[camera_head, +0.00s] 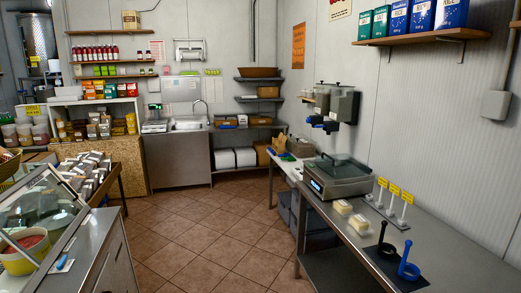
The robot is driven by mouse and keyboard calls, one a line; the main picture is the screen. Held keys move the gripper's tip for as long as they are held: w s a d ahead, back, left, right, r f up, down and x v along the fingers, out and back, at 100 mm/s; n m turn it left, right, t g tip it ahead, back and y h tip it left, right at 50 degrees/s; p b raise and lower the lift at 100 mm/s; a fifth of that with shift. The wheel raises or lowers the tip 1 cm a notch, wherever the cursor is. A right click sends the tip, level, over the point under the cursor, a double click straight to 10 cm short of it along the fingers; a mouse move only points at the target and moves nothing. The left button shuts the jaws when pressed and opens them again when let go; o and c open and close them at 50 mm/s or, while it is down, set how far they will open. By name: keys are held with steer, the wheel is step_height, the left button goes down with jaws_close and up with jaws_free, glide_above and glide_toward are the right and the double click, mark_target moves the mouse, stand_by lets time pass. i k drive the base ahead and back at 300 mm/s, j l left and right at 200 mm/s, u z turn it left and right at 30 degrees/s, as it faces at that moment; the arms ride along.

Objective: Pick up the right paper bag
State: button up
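Small tan paper-like shapes (279,143) stand at the far end of the right-hand counter, and I cannot tell whether they are one bag or two. A brown bag-like thing (262,152) sits low on the back shelf just left of them. Two white bag- or box-like things, a left one (224,159) and a right one (246,157), stand side by side on the same low shelf. All are far off and too small to identify surely. My gripper is not in view.
The tiled floor (205,235) is clear between the glass display case (45,215) at left and the right-hand counter (450,262). A steel sink unit (180,160) stands at the back.

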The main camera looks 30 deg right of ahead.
mark_target(279, 145)
steer(key=i+l+z, duration=0.1)
steer(key=i+z, duration=0.15)
steer(key=i, duration=0.35)
steer(key=i+z, duration=0.3)
steer(key=i, duration=3.25)
steer(key=i+z, duration=0.2)
steer(key=i, duration=0.25)
steer(key=i+j+z, duration=0.15)
steer(key=i, duration=0.25)
steer(key=i+j+z, duration=0.2)
steer(key=i, duration=0.25)
steer(key=i+z, duration=0.15)
steer(key=i, duration=0.25)
steer(key=i+j+z, duration=0.1)
steer(key=i+z, duration=0.2)
steer(key=z, duration=0.2)
steer(key=i+j+z, duration=0.2)
steer(key=z, duration=0.3)
steer(key=i+j+z, duration=0.25)
steer(key=z, duration=0.25)
steer(key=i+j+z, duration=0.15)
steer(key=j+z, duration=0.3)
steer(key=i+j+z, duration=0.15)
steer(key=j+z, duration=0.15)
steer(key=i+j+z, duration=0.15)
steer(key=j+z, duration=0.15)
steer(key=j, duration=0.2)
steer(key=j+z, duration=0.3)
steer(key=i+j, duration=0.05)
steer(key=j, duration=0.05)
